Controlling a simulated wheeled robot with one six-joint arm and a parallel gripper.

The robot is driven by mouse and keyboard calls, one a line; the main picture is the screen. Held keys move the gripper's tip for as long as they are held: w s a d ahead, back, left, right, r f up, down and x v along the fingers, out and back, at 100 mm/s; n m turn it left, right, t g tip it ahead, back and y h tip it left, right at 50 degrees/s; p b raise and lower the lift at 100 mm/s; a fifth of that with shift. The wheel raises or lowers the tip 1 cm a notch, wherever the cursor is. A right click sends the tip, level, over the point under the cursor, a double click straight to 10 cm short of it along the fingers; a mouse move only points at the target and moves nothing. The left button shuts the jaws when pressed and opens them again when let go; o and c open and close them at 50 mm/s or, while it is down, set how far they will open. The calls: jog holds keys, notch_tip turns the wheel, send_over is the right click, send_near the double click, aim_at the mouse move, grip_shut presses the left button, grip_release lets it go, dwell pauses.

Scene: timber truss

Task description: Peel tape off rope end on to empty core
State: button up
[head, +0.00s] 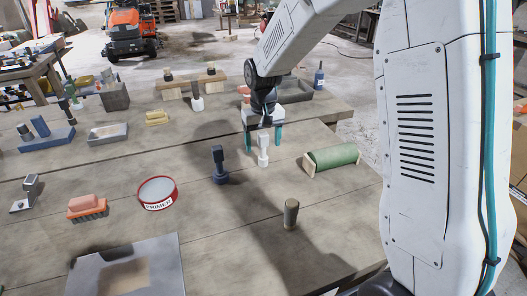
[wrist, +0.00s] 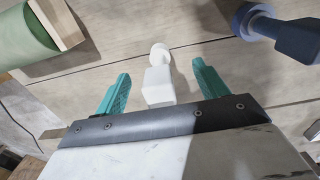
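My gripper (head: 263,146) points down over the middle of the bench, its two teal fingers apart. A white piece with a blocky body and a round foot (head: 263,159) stands upright between them. In the wrist view the fingers (wrist: 160,70) lie on either side of this white piece (wrist: 158,82), with a gap on each side. A dark blue piece of similar shape (head: 219,168) stands to its left; it also shows in the wrist view (wrist: 288,33). I cannot make out tape, a rope end or an empty core for certain.
A green roll (head: 332,156) rests on wooden end blocks right of my gripper. A short dark cylinder (head: 291,213) stands nearer. A primer tin (head: 157,192), a brush (head: 88,208) and a grey plate (head: 135,268) lie at left. The bench between the tin and cylinder is mostly clear.

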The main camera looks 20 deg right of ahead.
grip_shut()
jog(key=shift+r, duration=3.5)
